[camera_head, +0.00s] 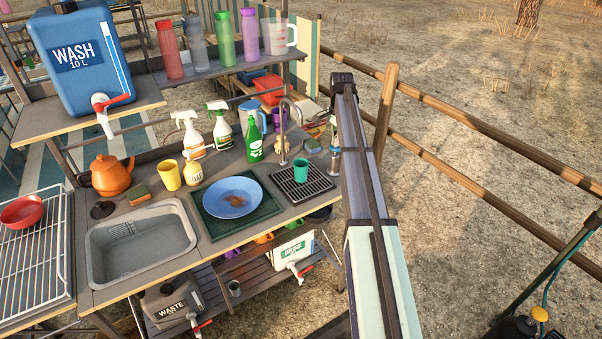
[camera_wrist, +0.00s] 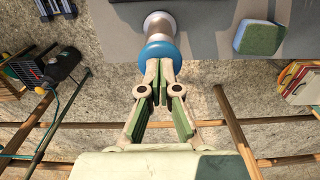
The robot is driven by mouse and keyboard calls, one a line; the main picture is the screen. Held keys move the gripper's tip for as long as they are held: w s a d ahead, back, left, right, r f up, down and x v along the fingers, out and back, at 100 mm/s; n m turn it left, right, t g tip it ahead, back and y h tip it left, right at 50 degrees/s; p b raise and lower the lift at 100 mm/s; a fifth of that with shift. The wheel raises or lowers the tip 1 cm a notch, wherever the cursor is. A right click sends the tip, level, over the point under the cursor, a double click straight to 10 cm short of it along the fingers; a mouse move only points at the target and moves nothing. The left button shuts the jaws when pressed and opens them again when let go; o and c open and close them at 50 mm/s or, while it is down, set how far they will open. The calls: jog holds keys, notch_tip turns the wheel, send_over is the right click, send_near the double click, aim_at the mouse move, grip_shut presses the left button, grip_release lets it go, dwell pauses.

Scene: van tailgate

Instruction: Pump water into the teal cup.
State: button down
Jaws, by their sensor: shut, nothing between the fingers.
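The teal cup (camera_head: 302,171) stands upright on a black drip tray (camera_head: 318,187) near the counter's right end. A curved metal spout (camera_head: 284,135) rises beside the tray, left of the cup. A pump with a blue collar (camera_head: 335,152) stands at the counter's right edge, partly hidden by my arm. In the wrist view, its blue disc (camera_wrist: 157,52) and silver body (camera_wrist: 158,24) lie just beyond my fingertips. My gripper (camera_wrist: 161,76) is shut and empty, its tips overlapping the disc's edge in the picture. I cannot tell whether they touch it. The cup's contents are not clear.
A green-topped sponge (camera_wrist: 258,38) lies beside the pump. A blue plate (camera_head: 233,198) rests on a green mat left of the tray. A green bottle (camera_head: 254,142) and spray bottles (camera_head: 221,131) stand behind. Wooden fence rails (camera_head: 450,165) run beyond my arm.

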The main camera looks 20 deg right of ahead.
jog(key=shift+s+r, duration=0.1)
jog(key=shift+r+p, duration=1.3)
jog(key=shift+r, duration=1)
notch_tip(320, 180, up, 6)
jog(key=p, duration=0.3)
